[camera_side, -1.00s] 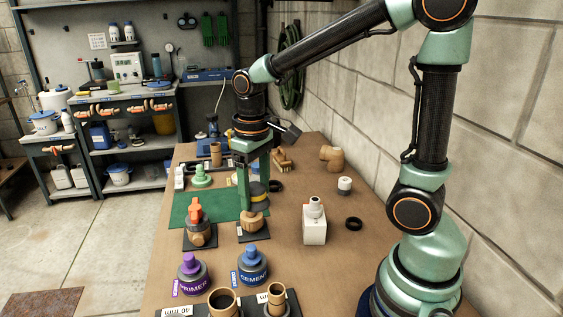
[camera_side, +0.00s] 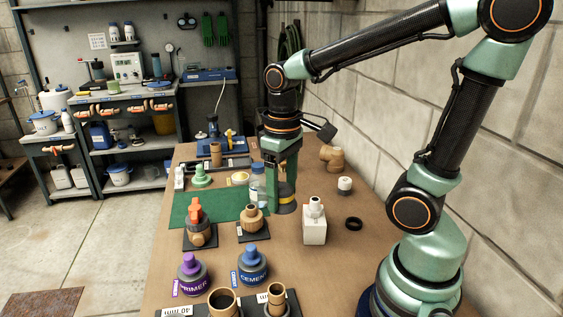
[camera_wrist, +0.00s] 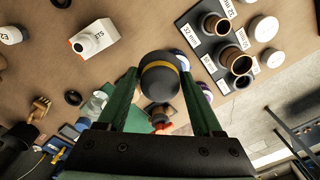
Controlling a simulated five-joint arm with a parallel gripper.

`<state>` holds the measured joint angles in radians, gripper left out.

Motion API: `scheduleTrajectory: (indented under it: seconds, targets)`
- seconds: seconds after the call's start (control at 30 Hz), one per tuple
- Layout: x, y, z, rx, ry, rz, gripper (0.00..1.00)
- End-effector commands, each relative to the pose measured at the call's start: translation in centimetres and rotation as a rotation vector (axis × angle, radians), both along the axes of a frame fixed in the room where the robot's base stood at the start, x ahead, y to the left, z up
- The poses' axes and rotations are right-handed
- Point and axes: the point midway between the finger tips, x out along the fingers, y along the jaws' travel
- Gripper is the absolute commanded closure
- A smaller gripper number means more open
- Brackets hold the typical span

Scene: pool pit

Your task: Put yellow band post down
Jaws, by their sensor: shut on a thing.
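The yellow band post (camera_side: 287,207) is a dark grey piece with a yellow ring around it. My gripper (camera_side: 279,190) is shut on it, and a green finger hides part of it in the side view. In the wrist view the post's rounded dark end (camera_wrist: 160,80) sits between the two green fingers, with the yellow band showing along its upper right. The post is upright, close over the bench to the right of the tan fitting (camera_side: 251,218). I cannot tell whether its base touches the wood.
A clear bottle (camera_side: 257,190) stands just left of the gripper. A white block bottle (camera_side: 314,225) and a black ring (camera_side: 354,224) lie to the right. Purple primer (camera_side: 193,275) and blue cement (camera_side: 252,266) cans stand in front. Bench between the post and white block is bare.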

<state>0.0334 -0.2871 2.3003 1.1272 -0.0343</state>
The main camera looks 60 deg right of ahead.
Motion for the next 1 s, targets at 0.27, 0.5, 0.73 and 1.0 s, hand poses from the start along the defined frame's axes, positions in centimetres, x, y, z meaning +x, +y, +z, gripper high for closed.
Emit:
scheduleTrajectory:
  seconds: [0.27,0.5,0.73,1.0]
  targets:
    - [-0.2,0.0,-6.8,0.0,0.011,0.0,1.0]
    - [-0.1,0.0,-11.9,0.0,0.008,0.0,1.0]
    - [-0.1,0.0,-14.7,0.0,0.004,0.0,1.0]
    - [-0.1,0.0,-16.5,0.0,0.005,0.0,1.0]
